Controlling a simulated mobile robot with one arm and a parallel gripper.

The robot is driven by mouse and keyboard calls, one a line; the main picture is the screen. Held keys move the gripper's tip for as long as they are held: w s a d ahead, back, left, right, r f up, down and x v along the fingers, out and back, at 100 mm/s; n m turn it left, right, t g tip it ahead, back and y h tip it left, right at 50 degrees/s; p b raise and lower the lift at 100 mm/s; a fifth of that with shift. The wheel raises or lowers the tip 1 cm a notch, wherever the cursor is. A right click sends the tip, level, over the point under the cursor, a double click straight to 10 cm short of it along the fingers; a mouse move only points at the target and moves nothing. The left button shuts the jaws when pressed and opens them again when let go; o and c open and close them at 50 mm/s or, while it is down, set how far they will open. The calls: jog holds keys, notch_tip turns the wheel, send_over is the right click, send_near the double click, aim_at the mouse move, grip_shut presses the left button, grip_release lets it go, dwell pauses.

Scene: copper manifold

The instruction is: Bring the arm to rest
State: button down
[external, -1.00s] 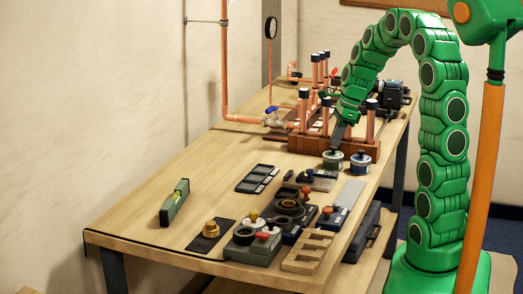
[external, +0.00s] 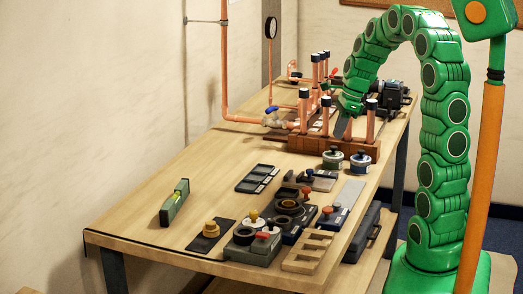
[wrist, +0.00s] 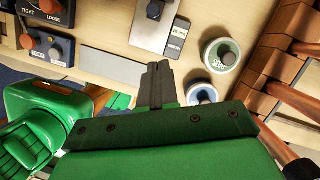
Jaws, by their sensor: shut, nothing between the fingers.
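My green segmented arm arches over the right side of the workbench (external: 150,243). My gripper (external: 340,130) points down just in front of the copper manifold (external: 300,143), with its dark fingers close to the brown block; I cannot tell whether they touch it. In the wrist view my gripper (wrist: 158,70) shows its two dark fingers pressed together, with nothing between them. A green-labelled tin (wrist: 221,54) and a blue-topped tin (wrist: 203,94) stand to the right of the fingers there. The blue-topped tin is partly hidden by my gripper's body.
Upright copper pipes with black caps (external: 304,94) rise close to my gripper. A spirit level (external: 174,202), a dark tray (external: 258,179), a brass fitting (external: 211,229) and a wooden rack (external: 307,251) lie toward the front. The bench's left part is mostly clear.

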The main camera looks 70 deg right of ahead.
jog(key=s+a+r+n+g, duration=0.1)
jog(key=s+a+n, duration=0.1)
jog(key=a+n, duration=0.7)
jog(key=s+a+r+n+g, duration=0.1)
jog(key=s+a+n+g, duration=0.3)
jog(key=a, duration=0.9)
jog(key=s+a+n+h, duration=0.2)
jog(key=s+a+n, duration=0.9)
jog(key=s+n, duration=0.45)
jog(key=w+d+f+m+t+y, duration=0.1)
jog(key=w+d+m+t+y, duration=0.1)
jog(key=w+d, duration=0.45)
jog(key=w+d+m+t+y, duration=0.1)
jog(key=w+d+y, duration=0.25)
jog(key=w, duration=0.65)
jog(key=d+f+m+t+h, duration=0.1)
jog(key=d+f+m+t, duration=0.2)
jog(key=d, duration=1)
jog(key=d+f+m+t, duration=0.1)
jog(key=d+m+t, duration=0.3)
jog(key=d, duration=0.8)
jog(key=shift+m+g, duration=0.35)
jog(key=shift+g, duration=0.05)
jog(key=x, duration=1.1)
jog(key=shift+w+r, duration=0.1)
jog(key=shift+w, duration=0.4)
jog(key=shift+w+a, duration=0.25)
jog(key=shift+w, duration=0.25)
jog(key=shift+w+a, duration=0.2)
jog(key=shift+w, duration=0.3)
